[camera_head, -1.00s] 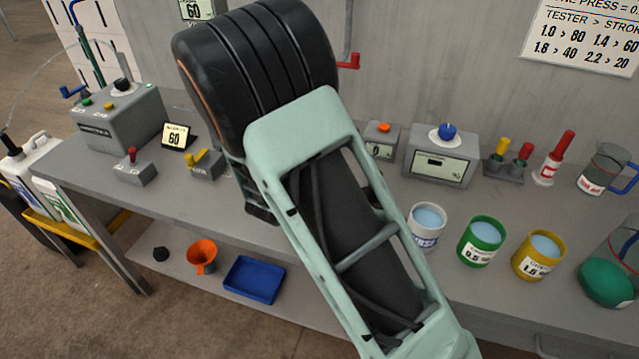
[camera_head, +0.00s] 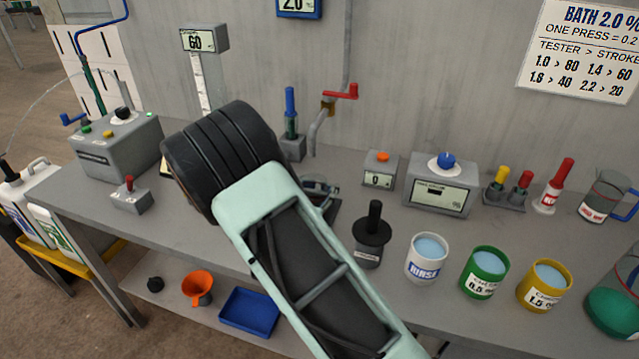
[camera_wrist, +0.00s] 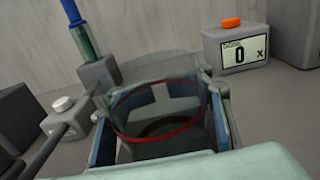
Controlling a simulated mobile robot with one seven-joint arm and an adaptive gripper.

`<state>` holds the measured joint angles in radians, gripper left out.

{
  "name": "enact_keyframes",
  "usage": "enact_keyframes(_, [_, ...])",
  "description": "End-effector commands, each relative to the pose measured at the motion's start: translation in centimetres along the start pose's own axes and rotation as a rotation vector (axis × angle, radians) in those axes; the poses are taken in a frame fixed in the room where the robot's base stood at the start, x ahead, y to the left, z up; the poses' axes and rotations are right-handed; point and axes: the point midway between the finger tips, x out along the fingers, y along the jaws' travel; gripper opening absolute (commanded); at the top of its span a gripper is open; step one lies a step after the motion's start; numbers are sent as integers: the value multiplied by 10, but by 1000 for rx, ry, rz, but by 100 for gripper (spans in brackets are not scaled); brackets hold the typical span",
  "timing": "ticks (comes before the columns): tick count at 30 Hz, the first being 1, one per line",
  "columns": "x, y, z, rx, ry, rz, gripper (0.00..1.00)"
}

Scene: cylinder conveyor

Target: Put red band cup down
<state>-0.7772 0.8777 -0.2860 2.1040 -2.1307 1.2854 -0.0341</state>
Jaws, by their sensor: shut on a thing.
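The red band cup (camera_wrist: 160,132) is a clear cup with a red ring, seen between my gripper's fingers in the wrist view. My gripper (camera_wrist: 160,108) is shut on it, with one finger on each side. The cup looks roughly upright; its base is hidden, so I cannot tell if it touches the bench. In the head view my arm covers most of the gripper and cup, above the grey bench (camera_head: 120,222).
A blue-topped green cylinder (camera_wrist: 85,38) and a counter box with an orange button (camera_wrist: 236,48) stand behind the cup. A black plunger (camera_head: 371,238), rinse cup (camera_head: 426,268), green cup (camera_head: 484,278) and yellow cup (camera_head: 545,292) stand right. A red-handled tap (camera_head: 340,92) is behind.

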Motion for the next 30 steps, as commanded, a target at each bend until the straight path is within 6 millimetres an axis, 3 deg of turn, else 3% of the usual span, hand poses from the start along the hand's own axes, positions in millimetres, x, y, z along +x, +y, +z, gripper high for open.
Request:
enact_keyframes(8, [0,0,-3,1,-1,0,0])
enact_keyframes(9, [0,0,-2,1,-1,0,35])
enact_keyframes(17, [0,0,-2,1,-1,0,64])
enact_keyframes(30, [-6,1,2,1,0,1,65])
